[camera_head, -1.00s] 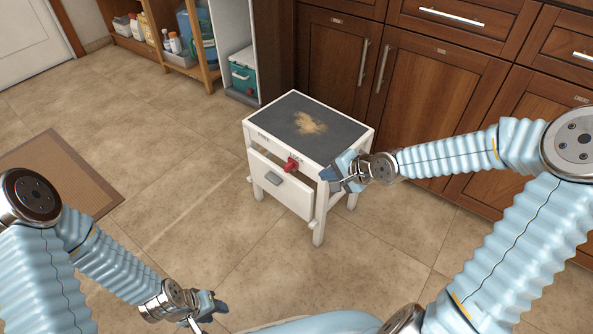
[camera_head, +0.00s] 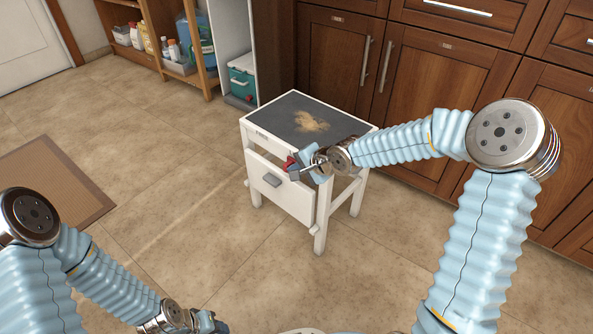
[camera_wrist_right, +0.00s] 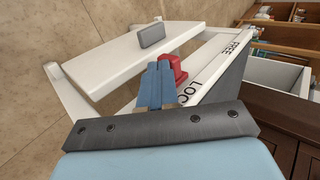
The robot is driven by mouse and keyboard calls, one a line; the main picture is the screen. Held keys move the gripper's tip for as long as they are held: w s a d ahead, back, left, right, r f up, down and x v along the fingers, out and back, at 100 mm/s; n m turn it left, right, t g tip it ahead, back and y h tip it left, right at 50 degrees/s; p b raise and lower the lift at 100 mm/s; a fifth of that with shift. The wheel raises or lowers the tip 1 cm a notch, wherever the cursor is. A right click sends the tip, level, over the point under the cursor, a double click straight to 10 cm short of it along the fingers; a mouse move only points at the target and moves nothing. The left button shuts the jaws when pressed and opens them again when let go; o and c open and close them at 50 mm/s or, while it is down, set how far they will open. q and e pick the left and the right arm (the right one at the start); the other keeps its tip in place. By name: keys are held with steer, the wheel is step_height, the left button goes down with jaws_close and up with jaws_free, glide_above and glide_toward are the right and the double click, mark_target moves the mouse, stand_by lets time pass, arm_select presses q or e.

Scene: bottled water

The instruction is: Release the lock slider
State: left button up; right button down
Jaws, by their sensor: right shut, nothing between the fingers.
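A small white table (camera_head: 283,196) with a dark grey top stands on the floor, its drawer front bearing a grey handle (camera_head: 271,180). The red lock slider (camera_head: 290,162) sits on the rail above the drawer, partly hidden by my right gripper (camera_head: 296,170). In the right wrist view the red slider (camera_wrist_right: 174,70) is by the "LOCK" end of the rail, away from "FREE". The shut, empty blue fingertips (camera_wrist_right: 160,70) are right beside it; I cannot tell whether they touch. My left gripper (camera_head: 214,325) is low at the bottom edge, its fingers partly cut off.
Wooden cabinets (camera_head: 430,90) stand behind the table. A shelf with bottles and a teal box (camera_head: 242,78) is at the back. A brown mat (camera_head: 55,185) lies at the left. The floor left of the table is clear.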

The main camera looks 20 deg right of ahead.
steer(key=w+a, duration=0.2)
steer(key=w, duration=0.1)
steer(key=w+a+b, duration=0.1)
steer(key=w, duration=0.2)
steer(key=w+a+b, duration=0.1)
steer(key=w+a, duration=0.1)
steer(key=w, duration=0.1)
steer(key=shift+a, duration=0.35)
arm_select(q)
steer(key=shift+f, duration=1.25)
arm_select(e)
steer(key=shift+w+a, duration=0.25)
steer(key=shift+w, duration=0.15)
